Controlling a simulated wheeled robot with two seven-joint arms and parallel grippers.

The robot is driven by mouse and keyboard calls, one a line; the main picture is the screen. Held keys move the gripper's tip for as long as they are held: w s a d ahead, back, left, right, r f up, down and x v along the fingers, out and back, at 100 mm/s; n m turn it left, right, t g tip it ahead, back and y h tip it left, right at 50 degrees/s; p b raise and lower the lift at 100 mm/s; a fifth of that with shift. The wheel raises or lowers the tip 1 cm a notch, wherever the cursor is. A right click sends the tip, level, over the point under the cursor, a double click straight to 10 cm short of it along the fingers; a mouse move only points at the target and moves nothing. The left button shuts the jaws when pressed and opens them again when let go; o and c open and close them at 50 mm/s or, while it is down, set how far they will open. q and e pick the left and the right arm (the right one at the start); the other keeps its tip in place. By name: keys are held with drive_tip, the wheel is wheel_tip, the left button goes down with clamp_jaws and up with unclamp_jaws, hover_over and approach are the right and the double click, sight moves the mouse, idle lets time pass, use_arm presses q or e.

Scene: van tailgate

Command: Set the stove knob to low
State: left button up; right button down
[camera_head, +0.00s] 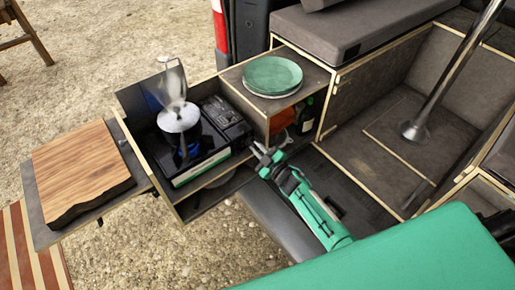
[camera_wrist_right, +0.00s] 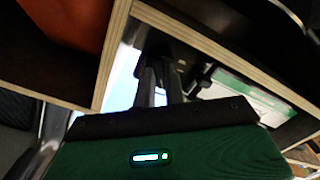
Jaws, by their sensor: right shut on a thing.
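The black camping stove (camera_head: 208,143) sits in the pull-out kitchen box, with a green and white strip along its front. A silver moka pot (camera_head: 178,117) stands on it, with pale steam above. My right gripper (camera_head: 262,153) is at the stove's right front corner. In the right wrist view my right gripper's fingers (camera_wrist_right: 160,82) are closed together on a small dark part, which looks like the stove knob (camera_wrist_right: 172,48). The knob's setting cannot be read, and the gripper hides it in the head view. My left gripper is not in view.
A wooden board (camera_head: 82,168) lies on the side shelf at left. Green plates (camera_head: 272,75) sit on the shelf (camera_head: 240,84) right of the stove, with bottles and an orange thing (camera_head: 281,119) below. A wooden panel edge runs close beside my right gripper. A metal table post stands at right.

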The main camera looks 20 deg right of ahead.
drive_tip(key=shift+f, duration=0.1)
drive_tip(key=c, duration=1.5)
unclamp_jaws()
drive_tip(key=shift+o, duration=0.2)
drive_tip(key=shift+s+d, duration=0.2)
drive_tip(key=shift+s, duration=0.4)
drive_tip(key=b+v, duration=0.2)
drive_tip(key=v, duration=1)
drive_tip(key=shift+s+b, duration=0.3)
drive_tip(key=shift+b, duration=0.1)
drive_tip(key=shift+d, duration=0.1)
